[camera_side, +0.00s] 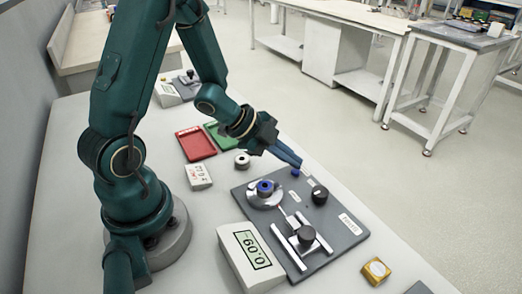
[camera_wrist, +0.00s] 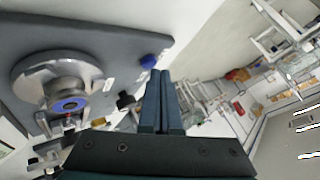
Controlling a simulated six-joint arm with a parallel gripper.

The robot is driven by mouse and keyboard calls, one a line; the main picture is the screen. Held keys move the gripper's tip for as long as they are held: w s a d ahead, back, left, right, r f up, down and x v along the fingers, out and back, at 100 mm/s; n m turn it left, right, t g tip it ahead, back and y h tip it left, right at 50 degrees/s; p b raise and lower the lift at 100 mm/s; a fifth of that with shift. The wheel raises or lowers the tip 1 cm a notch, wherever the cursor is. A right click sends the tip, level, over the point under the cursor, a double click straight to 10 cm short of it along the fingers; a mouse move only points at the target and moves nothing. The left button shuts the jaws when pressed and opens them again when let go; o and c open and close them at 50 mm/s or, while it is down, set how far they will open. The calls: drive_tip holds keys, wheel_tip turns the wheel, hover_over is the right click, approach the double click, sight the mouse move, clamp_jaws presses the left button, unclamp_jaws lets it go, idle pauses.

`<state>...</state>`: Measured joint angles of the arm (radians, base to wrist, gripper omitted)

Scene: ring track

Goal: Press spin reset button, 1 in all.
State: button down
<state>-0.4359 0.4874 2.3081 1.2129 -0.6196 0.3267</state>
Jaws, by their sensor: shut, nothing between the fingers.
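The grey panel (camera_side: 327,222) lies on the table and carries a small blue button (camera_side: 295,172) at its far corner. The button also shows in the wrist view (camera_wrist: 149,61), just left of the fingertips. I take it as the spin reset button, but its label is too small to read. My gripper (camera_side: 299,163) is shut and empty, tilted down with its tips close above the blue button; I cannot tell whether they touch it. In the wrist view my fingers (camera_wrist: 160,73) are together. A metal turntable with a blue-topped hub (camera_side: 265,187) stands left of the button.
A black knob (camera_side: 320,194) stands close to the button. A metal slide with a dark knob (camera_side: 306,236) is at the panel's near end. A display box (camera_side: 252,258) reads about -60.0. Red (camera_side: 196,143) and green (camera_side: 216,130) trays and a yellow block (camera_side: 376,270) lie outside the panel.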

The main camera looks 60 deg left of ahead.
drive_tip(key=shift+f, duration=0.55)
drive_tip(key=shift+r, duration=0.15)
idle(0.5)
drive_tip(key=shift+r, duration=0.85)
drive_tip(key=shift+r, duration=0.1)
drive_tip(key=shift+r, duration=2.4)
